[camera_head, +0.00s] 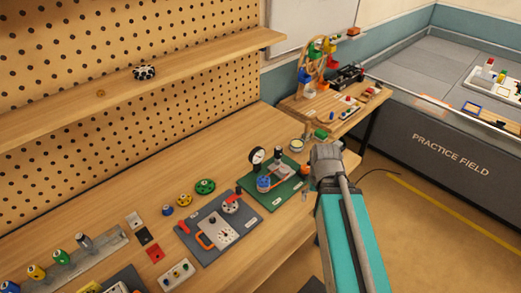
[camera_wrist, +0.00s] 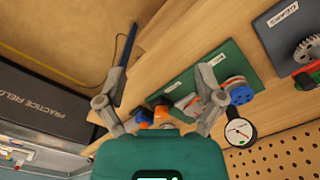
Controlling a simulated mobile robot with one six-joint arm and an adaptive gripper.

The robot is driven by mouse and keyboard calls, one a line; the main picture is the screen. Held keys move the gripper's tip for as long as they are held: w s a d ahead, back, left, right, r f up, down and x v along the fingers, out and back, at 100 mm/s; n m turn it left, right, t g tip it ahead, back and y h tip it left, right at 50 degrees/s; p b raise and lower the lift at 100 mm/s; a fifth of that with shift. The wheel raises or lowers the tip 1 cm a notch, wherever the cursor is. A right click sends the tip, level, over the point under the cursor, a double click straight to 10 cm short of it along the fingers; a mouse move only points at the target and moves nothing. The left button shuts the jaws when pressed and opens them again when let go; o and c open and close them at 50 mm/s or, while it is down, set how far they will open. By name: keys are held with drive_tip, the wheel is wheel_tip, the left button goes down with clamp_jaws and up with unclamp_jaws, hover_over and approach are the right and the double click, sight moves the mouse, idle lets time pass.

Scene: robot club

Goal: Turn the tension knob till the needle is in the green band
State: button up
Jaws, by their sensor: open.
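The tension rig stands on a green board (camera_head: 285,192) on the workbench, also in the wrist view (camera_wrist: 183,84). Its round white gauge (camera_head: 257,156) is on a post; the wrist view shows the dial (camera_wrist: 238,132), with a dark needle too small to read against the coloured marks. A blue and red spool (camera_head: 263,184) sits at the board's front left. An orange knob-like part (camera_head: 304,170) is at the board's right side. In the wrist view the orange part (camera_wrist: 162,114) shows between my fingers, apart from them. My gripper (camera_wrist: 162,80) is open and empty.
A grey panel (camera_head: 220,240) with a dial and an orange handle lies left of the rig. Small coloured parts stand further left. A wooden rack (camera_head: 310,75) is behind. The bench edge is close to the rig's right; open floor (camera_head: 430,220) lies beyond.

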drive_tip(key=shift+w, duration=0.1)
wheel_tip(320, 180, up, 3)
drive_tip(key=n+p, duration=0.3)
hover_over(305, 167)
drive_tip(key=shift+f, duration=0.1)
drive_tip(key=shift+f, duration=0.2)
wheel_tip(305, 167, down, 13)
drive_tip(key=b, duration=1.4)
drive_tip(key=shift+f, duration=0.2)
drive_tip(key=c, duration=1.1)
drive_tip(key=shift+c, duration=0.2)
